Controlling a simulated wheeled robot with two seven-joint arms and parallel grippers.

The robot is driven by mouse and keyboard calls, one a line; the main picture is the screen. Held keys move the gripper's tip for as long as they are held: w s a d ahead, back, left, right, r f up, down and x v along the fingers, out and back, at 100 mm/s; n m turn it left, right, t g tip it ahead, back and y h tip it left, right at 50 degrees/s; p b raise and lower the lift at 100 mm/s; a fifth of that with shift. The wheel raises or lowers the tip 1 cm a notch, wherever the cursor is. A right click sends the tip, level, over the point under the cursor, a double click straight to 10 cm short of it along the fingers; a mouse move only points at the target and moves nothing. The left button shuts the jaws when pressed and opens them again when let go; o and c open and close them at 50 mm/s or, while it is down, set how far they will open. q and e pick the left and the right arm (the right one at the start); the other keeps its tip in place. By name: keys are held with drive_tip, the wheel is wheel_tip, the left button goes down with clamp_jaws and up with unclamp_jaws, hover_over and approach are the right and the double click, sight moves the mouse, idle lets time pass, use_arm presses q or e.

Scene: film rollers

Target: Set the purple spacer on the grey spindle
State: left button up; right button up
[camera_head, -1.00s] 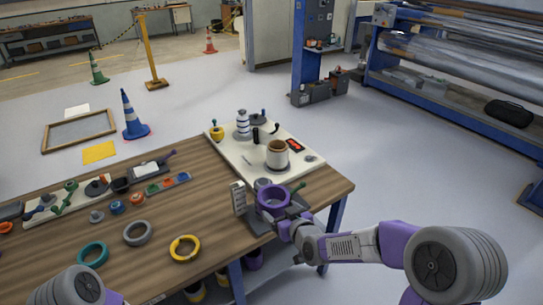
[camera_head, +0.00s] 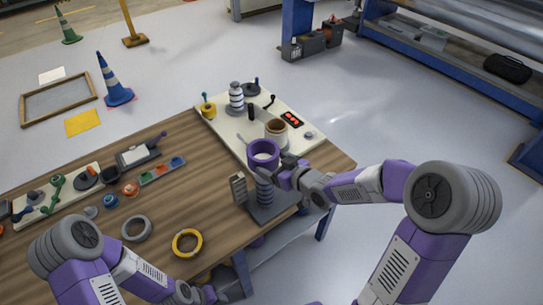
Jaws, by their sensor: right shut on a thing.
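The purple spacer (camera_head: 263,154) is a thick, wide ring near the right end of the wooden table. My right gripper (camera_head: 282,165) is shut on its right side and holds it raised. The grey spindle (camera_head: 264,187) is an upright ribbed post on a dark base (camera_head: 283,209). It stands just below the spacer in the picture, and the spacer's lower edge overlaps its top. The spacer seems to be above the spindle, not around it; I cannot tell how well they line up. My left arm is at the lower left; its gripper (camera_head: 208,295) is low at the bottom edge, its jaws unclear.
A pale board (camera_head: 225,128) behind the spacer carries a brown-rimmed cup (camera_head: 276,130) and a striped post (camera_head: 236,97). A small grey upright block (camera_head: 239,189) stands left of the spindle. Yellow (camera_head: 187,243) and grey (camera_head: 136,229) rings lie on the table.

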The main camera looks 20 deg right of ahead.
drive_tip(key=shift+s+f, duration=0.2)
drive_tip(key=shift+s, duration=0.15)
drive_tip(key=shift+f+b, duration=0.25)
drive_tip(key=shift+b, duration=0.2)
drive_tip(key=shift+f+b, duration=0.45)
drive_tip(key=shift+f, duration=0.15)
drive_tip(key=b, duration=0.3)
hover_over(271, 202)
drive_tip(key=s, duration=0.2)
drive_tip(key=shift+f, duration=2.05)
drive_tip(key=f+b, duration=0.9)
drive_tip(key=f, duration=0.1)
drive_tip(key=f+b, duration=0.5)
drive_tip(key=shift+w+d+b, duration=0.15)
drive_tip(key=shift+d+b, duration=0.15)
drive_tip(key=shift+d, duration=0.1)
drive_tip(key=o, duration=1)
